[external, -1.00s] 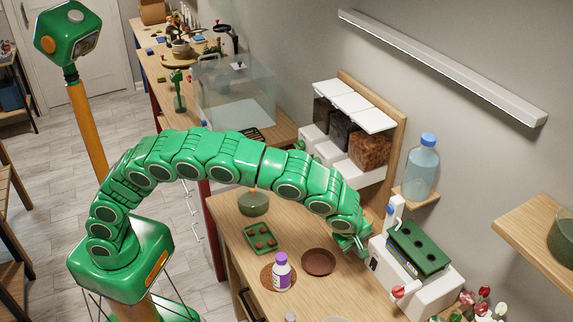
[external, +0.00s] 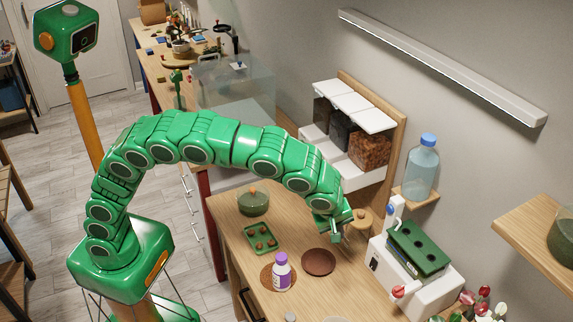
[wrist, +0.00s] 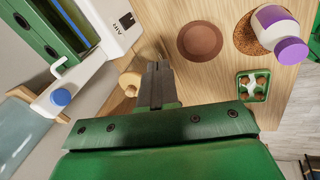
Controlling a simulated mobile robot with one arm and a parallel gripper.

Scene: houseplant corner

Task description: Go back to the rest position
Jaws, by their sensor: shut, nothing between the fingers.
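My gripper (external: 341,224) is at the end of my green arm, in the air above the wooden worktop (external: 338,288). In the wrist view its dark fingers (wrist: 155,86) are closed together with nothing between them. A round wooden thing (external: 357,228) is just right of the fingers in the external view. It also shows beside the fingers in the wrist view (wrist: 130,83), partly hidden by them. I cannot tell how far below the fingers it is.
A white machine with a green top (external: 418,250) stands right of my gripper. A brown saucer (external: 318,262), a purple-capped bottle (external: 281,272), a green tray (external: 262,238) and a lidded green pot (external: 253,203) are on the worktop. A blue-capped jug (external: 422,168) and dispensers (external: 370,150) are behind.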

